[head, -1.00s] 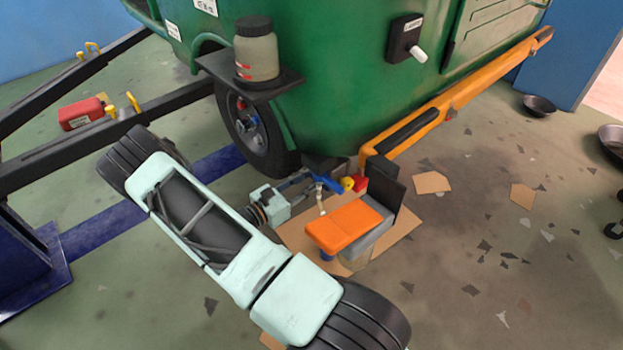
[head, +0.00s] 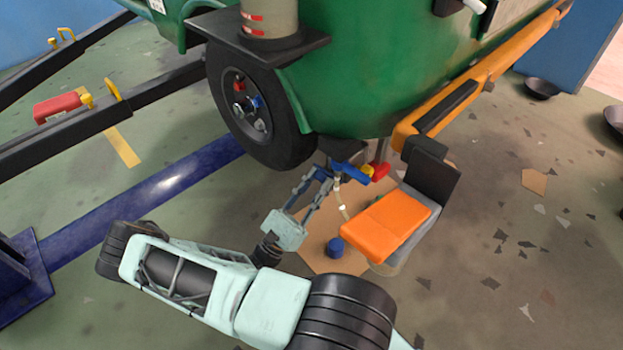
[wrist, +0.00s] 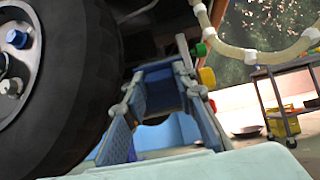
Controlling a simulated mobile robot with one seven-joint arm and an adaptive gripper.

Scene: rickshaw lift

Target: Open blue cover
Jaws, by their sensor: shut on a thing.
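A blue lever-like part (head: 350,172), which may be the blue cover, sits under the green body beside a yellow and red fitting (head: 375,172). My gripper (head: 328,172) reaches up to its left end from below. In the wrist view my gripper (wrist: 158,82) has its fingers on both sides of a dark blue part (wrist: 160,92) and is shut on it. The exact contact is partly hidden by the fingers. A separate round blue cap (head: 335,248) stands on the cardboard, apart from my gripper.
The black wheel (head: 262,120) is close on the left, also in the wrist view (wrist: 75,80). A pale hose (wrist: 250,55) hangs at right. The orange beam (head: 470,75) is above right. Open floor lies further right.

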